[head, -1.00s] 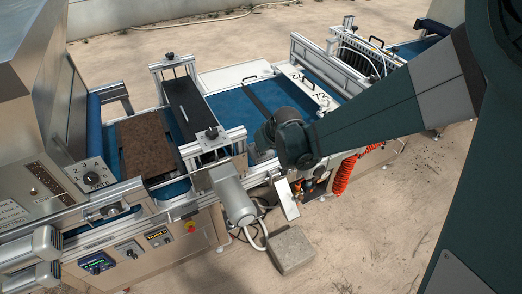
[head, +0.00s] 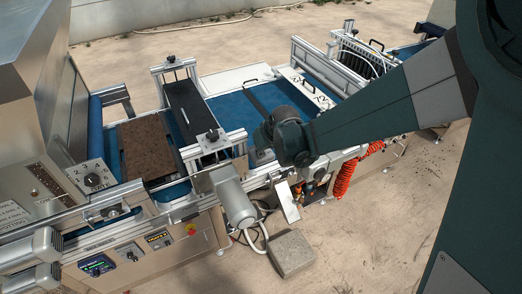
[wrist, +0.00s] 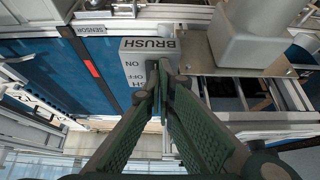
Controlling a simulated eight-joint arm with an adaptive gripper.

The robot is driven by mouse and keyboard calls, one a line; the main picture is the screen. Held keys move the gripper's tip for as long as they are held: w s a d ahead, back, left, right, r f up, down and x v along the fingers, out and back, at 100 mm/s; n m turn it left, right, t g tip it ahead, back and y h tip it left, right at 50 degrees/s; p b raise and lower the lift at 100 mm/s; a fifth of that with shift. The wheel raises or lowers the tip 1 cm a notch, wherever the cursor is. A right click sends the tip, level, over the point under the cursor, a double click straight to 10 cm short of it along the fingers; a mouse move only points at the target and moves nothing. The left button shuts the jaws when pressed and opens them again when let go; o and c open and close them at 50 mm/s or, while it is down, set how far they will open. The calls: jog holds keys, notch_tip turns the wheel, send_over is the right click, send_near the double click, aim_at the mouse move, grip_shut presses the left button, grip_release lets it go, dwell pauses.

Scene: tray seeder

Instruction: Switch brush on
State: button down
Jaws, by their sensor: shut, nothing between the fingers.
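The switch lever itself is hidden or not clear behind the fingertips. In the head view my dark arm reaches over the middle of the machine, and the brush box cannot be made out there.
A blue conveyor belt (head: 222,108) runs along the machine. A brown tray (head: 147,148) lies on it at the left. A grey motor (head: 233,197) stands at the front edge, with a concrete block (head: 291,254) on the ground below. A SENSOR label (wrist: 90,30) is beside the box.

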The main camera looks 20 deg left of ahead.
jog(key=shift+w+a+r, duration=0.15)
jog(key=shift+w+r, duration=0.1)
jog(key=shift+r+p, duration=0.2)
jog(key=shift+p, duration=0.1)
jog(key=p+v, duration=0.1)
jog(key=v, duration=0.2)
jog(key=shift+w+a+r, duration=0.1)
jog(key=shift+a+r, duration=0.05)
jog(key=shift+r, duration=0.1)
jog(key=v, duration=1)
jog(key=shift+s+d+f+p, duration=0.2)
jog(key=shift+s+d+p, duration=0.1)
jog(key=shift+s+d, duration=0.05)
jog(key=s+d+r+m+t+h+b, duration=0.1)
jog(key=s+d+r+m, duration=0.1)
jog(key=d, duration=0.6)
jog(key=s+d+r+m+b, duration=0.1)
jog(key=s+d+b, duration=0.1)
jog(key=d, duration=0.6)
jog(key=s+d+r+m+t+h+b, duration=0.1)
jog(key=s+d+r+m, duration=0.15)
jog(key=d, duration=0.55)
jog(key=s+d+f+m+h+b, duration=0.2)
jog(key=s+d+f+m+b, duration=0.1)
jog(key=s+d, duration=1)
jog(key=d+f, duration=0.1)
jog(key=d, duration=0.2)
jog(key=shift+d+f+t, duration=0.15)
jog(key=shift+d+t, duration=0.05)
jog(key=shift+t, duration=0.2)
